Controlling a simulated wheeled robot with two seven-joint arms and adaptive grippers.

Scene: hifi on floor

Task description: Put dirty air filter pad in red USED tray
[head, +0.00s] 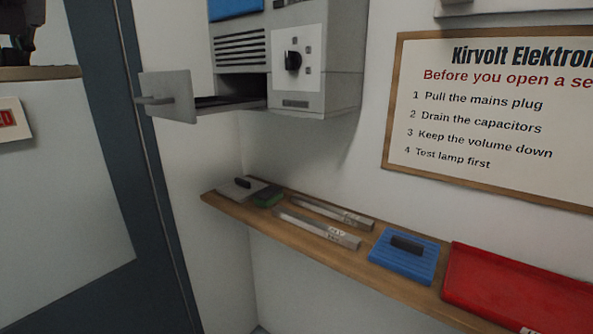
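The red tray (515,288) lies at the right end of the wooden shelf, cut by the picture's edge. Only a corner of its white label shows, too little to read. The grey wall unit (315,85) has a drawer (168,97) pulled out to the left. A dark strip shows inside the drawer; I cannot tell whether it is the dirty air filter pad. A blue pad (392,262) with a black handle lies on the shelf, just left of the tray. No pad shows in the tray. Neither of my grippers is in view.
A framed sign (490,110) hangs above. A white cabinet (60,205) stands at left.

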